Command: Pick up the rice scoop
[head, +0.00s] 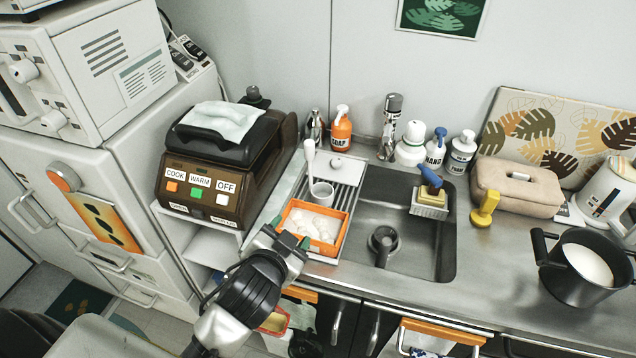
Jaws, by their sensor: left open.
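A white scoop-like utensil (310,152), which looks like the rice scoop, stands upright with its lower end in or behind a small white cup (321,193) on the drainboard left of the sink. Its lower end is hidden. My left gripper (288,236) is open, with greenish fingertips, at the counter's front edge. It is nearer the camera than the cup and the utensil, and it looks empty. It is just in front of an orange tray (343,218) holding white, egg-like things. My right gripper is not in view.
A brown rice cooker (202,197) with a cloth on its lid stands to the left. The sink (415,240) is right of the drainboard. Several bottles, including an orange soap bottle (341,133), line the wall behind. A dark pot (572,285) stands at the right.

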